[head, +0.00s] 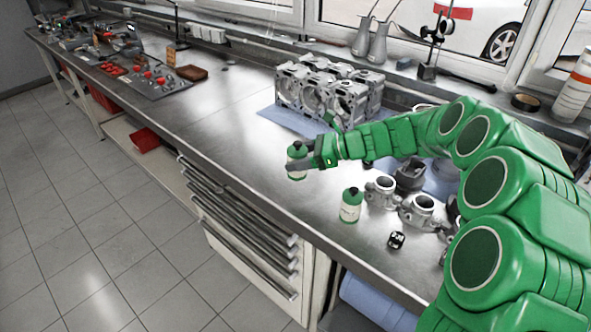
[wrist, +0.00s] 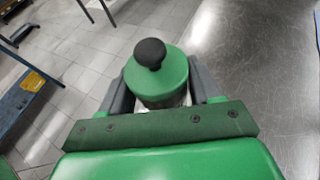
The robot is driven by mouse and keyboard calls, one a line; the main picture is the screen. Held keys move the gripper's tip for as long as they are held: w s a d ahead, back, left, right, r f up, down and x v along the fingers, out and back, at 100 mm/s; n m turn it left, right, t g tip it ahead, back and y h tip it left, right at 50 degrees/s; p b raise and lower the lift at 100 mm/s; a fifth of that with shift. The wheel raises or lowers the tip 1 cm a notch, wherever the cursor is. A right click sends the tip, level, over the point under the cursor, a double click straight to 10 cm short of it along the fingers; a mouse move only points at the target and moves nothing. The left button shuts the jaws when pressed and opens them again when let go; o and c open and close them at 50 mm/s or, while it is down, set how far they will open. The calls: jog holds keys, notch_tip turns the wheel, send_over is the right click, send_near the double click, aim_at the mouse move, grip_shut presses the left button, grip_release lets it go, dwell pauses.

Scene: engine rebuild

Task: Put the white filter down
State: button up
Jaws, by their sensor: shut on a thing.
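My gripper (head: 297,165) is shut on a white bottle with a green top (head: 297,152) and holds it upright near the bench's front edge. In the wrist view, its green top with a black knob (wrist: 160,75) sits between the two grey fingers of my gripper (wrist: 160,92). Its lower part is mostly hidden there. I cannot tell whether it is clear of the bench top. A similar white and green bottle (head: 351,206) stands on the bench to its right. I see nothing else that is clearly a white filter.
An engine block (head: 318,92) stands on a blue mat (head: 277,119) behind my gripper. Metal parts (head: 417,210) and a small black-and-white block (head: 396,240) lie to the right. The steel bench (head: 215,115) is clear to the left, up to tools and red parts (head: 150,80).

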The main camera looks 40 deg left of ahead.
jog(key=shift+w+a+f, duration=0.4)
jog(key=shift+a+f, duration=0.1)
jog(key=shift+f, duration=0.3)
jog(key=shift+w+a+f, duration=0.45)
jog(key=shift+a+f, duration=0.05)
jog(key=shift+f, duration=0.25)
jog(key=shift+w+a+f, duration=0.4)
jog(key=shift+a+f, duration=0.1)
jog(key=shift+f, duration=1.8)
jog(key=shift+f, duration=0.15)
jog(key=o, duration=1.1)
jog(key=shift+o, duration=0.2)
jog(key=shift+w+d+r, duration=0.1)
jog(key=shift+r, duration=0.15)
jog(key=v, duration=1.1)
jog(key=shift+d, duration=0.3)
jog(key=shift+r, duration=0.2)
